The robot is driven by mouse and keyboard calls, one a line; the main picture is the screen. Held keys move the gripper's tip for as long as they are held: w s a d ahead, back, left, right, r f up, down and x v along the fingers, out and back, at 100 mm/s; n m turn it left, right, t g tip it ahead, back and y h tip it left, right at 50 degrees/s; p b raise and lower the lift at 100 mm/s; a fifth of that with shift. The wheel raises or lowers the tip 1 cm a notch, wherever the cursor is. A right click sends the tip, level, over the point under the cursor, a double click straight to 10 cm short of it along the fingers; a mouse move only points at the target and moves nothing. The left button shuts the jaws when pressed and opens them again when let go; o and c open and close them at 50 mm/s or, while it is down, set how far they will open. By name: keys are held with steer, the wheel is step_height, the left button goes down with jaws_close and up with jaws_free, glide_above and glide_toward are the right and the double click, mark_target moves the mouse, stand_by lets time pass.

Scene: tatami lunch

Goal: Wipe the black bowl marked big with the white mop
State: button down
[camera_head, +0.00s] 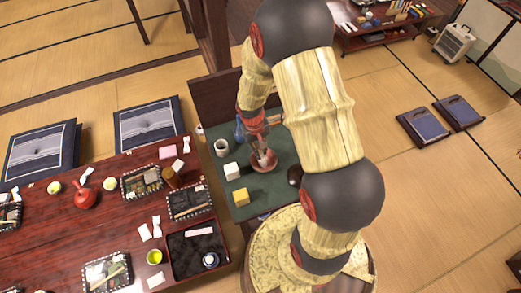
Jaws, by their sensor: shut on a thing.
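My gripper (260,148) points down over the green-topped side table (215,140). It is shut on a small whitish thing (266,157), which looks like the white mop, though it is too small to be sure. This thing is over or in a reddish-brown bowl (263,167); I cannot tell whether it touches it. A dark, round thing (294,175), possibly the black bowl, shows to the right, partly hidden by my arm. No mark can be read on it.
A white cup (221,147), a white block (232,171) and a yellow block (240,197) stand on the green top, left of my gripper. A red-brown dining table (60,235) with trays and a red teapot (85,197) lies at left. Open tatami is at right.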

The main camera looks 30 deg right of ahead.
steer(key=n+p, duration=0.1)
steer(key=n, duration=0.2)
steer(key=shift+r+n+p, duration=0.1)
steer(key=shift+n+p, duration=0.2)
steer(key=shift+n, duration=0.1)
steer(key=n+p, duration=0.1)
steer(key=n, duration=0.2)
steer(key=shift+w+t, duration=0.15)
steer(key=shift+t, duration=0.25)
steer(key=shift+f+m+b, duration=0.35)
steer(key=shift+m+b, duration=0.4)
steer(key=shift+m, duration=0.15)
steer(key=m+b, duration=0.1)
steer(key=m, duration=0.1)
steer(key=m+b, duration=0.1)
steer(key=m, duration=0.1)
steer(key=shift+s+a+r+m+g, duration=0.1)
steer(key=shift+s+m+g, duration=0.1)
steer(key=shift+m+g, duration=0.2)
steer(key=m, duration=0.3)
steer(key=shift+s, duration=0.1)
steer(key=m, duration=0.4)
steer(key=shift+s+a+r+y+b, duration=0.1)
steer(key=shift+a+r+y+b, duration=0.1)
steer(key=shift+y+b, duration=0.15)
